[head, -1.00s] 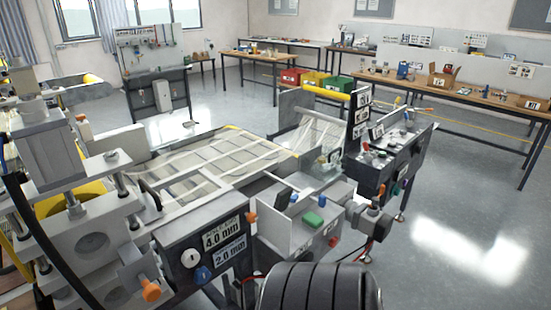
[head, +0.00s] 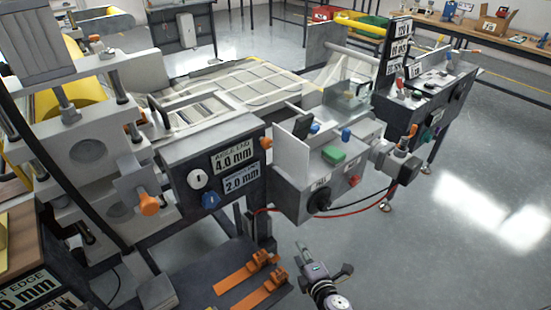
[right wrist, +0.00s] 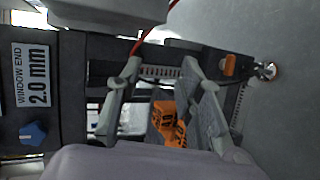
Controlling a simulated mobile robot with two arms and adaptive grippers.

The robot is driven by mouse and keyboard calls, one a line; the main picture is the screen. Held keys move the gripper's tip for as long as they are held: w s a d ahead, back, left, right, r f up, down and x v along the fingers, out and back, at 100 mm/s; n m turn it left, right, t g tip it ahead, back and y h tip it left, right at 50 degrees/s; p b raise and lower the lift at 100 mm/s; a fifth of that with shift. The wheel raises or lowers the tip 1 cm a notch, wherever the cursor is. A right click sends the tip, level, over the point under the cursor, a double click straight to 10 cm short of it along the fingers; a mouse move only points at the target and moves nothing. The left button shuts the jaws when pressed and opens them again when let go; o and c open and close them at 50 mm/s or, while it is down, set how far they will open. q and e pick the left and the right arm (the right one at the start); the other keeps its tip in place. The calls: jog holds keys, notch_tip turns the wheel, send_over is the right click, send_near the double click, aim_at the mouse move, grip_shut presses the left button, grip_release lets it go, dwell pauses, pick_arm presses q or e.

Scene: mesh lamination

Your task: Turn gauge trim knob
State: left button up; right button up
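Blue knob (head: 210,200) and white knob (head: 197,178) sit on the dark panel (head: 190,150) beside the "4.0 mm" and "2.0 mm" labels. The blue knob also shows in the right wrist view (right wrist: 33,133), left of the fingers, below the "WINDOW END 2.0 mm" label (right wrist: 32,75). Orange knobs (head: 149,204) are on the machine's left part. I cannot tell which knob is the gauge trim knob. My right gripper (head: 312,258) is below and right of the panel, apart from it; its fingers (right wrist: 162,68) are open and empty. My left gripper is out of view.
Orange tools (head: 255,280) lie on a dark low board beside my right gripper. A grey box with a black knob (head: 319,201) and red and black cables stands above it. Grey floor (head: 480,200) is open at right.

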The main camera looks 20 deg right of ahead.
aim_at(268, 146)
jog(key=w+a+r+n+t+y+b, duration=0.1)
jog(key=a+r+n+t, duration=0.15)
jog(key=r, duration=0.85)
jog(key=w+a+r+n+t+b, duration=0.1)
jog(key=r+n+t, duration=0.3)
jog(key=r, duration=0.8)
jog(key=p+x, duration=0.3)
jog(key=x, duration=1.4)
jog(key=shift+w, duration=0.15)
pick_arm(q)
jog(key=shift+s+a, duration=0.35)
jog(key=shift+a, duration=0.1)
pick_arm(e)
grip_shut()
